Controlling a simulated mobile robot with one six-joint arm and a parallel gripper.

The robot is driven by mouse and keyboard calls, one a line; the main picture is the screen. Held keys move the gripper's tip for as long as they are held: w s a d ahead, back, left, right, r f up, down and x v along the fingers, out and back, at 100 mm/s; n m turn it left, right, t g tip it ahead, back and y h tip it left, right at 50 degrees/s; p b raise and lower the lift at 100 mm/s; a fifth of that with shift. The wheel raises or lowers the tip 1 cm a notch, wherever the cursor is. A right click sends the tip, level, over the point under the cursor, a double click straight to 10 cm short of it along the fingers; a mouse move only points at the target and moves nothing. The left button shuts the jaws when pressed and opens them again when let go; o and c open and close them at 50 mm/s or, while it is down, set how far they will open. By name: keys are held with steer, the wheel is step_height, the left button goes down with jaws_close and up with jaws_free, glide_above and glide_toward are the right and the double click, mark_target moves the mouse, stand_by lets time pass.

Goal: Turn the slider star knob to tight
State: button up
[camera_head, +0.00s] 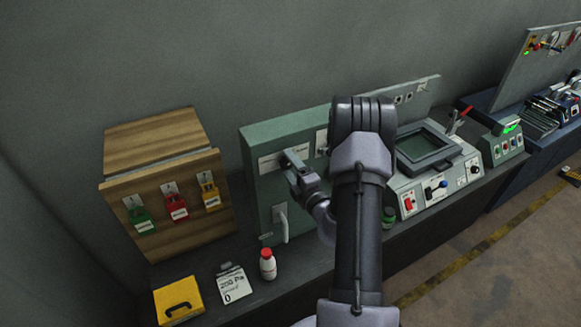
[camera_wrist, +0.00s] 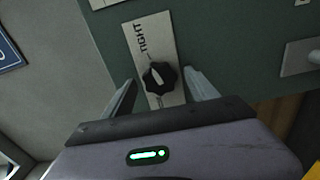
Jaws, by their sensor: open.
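A black lobed star knob (camera_wrist: 159,77) sits on a pale label plate (camera_wrist: 147,36) on a dark green panel (camera_wrist: 225,35) in the wrist view. The word TIGHT is printed on the plate towards the upper end; lettering at the lower end is too small to read. I cannot tell exactly where the knob points. My gripper (camera_wrist: 159,76) is open, one finger on each side of the knob, with visible gaps. In the head view my gripper (camera_head: 293,168) is at the front of the green cabinet (camera_head: 262,190) and hides the knob.
A pale handle (camera_head: 282,222) is lower on the cabinet. A wooden box (camera_head: 160,180) with coloured padlocks stands left. A red-capped bottle (camera_head: 268,265), a card (camera_head: 231,284) and a yellow case (camera_head: 178,300) are in front. A grey instrument (camera_head: 435,180) stands right of my arm.

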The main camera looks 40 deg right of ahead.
steer(key=shift+s, duration=0.1)
steer(key=v, duration=1.7)
steer(key=shift+s+b, duration=0.15)
steer(key=shift+b, duration=0.3)
